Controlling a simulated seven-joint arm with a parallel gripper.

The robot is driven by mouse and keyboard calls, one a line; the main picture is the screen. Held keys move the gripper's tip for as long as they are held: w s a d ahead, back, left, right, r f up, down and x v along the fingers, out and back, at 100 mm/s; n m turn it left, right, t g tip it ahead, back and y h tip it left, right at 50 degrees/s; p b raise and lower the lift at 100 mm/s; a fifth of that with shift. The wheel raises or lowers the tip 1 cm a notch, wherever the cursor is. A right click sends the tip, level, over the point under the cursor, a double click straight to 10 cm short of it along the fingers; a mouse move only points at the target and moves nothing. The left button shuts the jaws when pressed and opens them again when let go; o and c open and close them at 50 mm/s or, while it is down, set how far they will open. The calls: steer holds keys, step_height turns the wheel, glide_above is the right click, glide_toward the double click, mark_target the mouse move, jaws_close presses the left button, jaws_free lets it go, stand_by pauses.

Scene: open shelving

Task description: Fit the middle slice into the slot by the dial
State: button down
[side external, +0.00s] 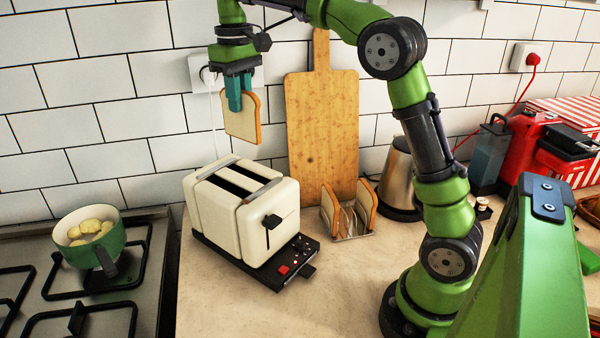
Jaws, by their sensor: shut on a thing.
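My gripper (238,92) is shut on a slice of bread (243,121) and holds it upright in the air, above and behind the toaster. The cream toaster (215,216) stands on the counter with two dark slots on top; both look empty. A dark lever (271,222) is on its front end, and a black base panel with small controls and a red button (283,270) lies below it. The dial cannot be picked out for certain. A wire toast rack (347,222) stands right of the toaster with a slice at each side and its middle empty.
A wooden board (321,130) leans on the tiled wall behind the rack. A metal kettle (398,180) stands right of it. A green pot (90,243) of pale round food sits on the hob at left. The counter before the rack is clear.

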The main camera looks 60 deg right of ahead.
steer(key=f, duration=1.4)
steer(key=shift+s+d+f, duration=0.1)
steer(key=shift+d+f, duration=0.1)
steer(key=shift+f, duration=0.1)
steer(key=shift+f, duration=0.15)
steer(key=c, duration=1.1)
jaws_free()
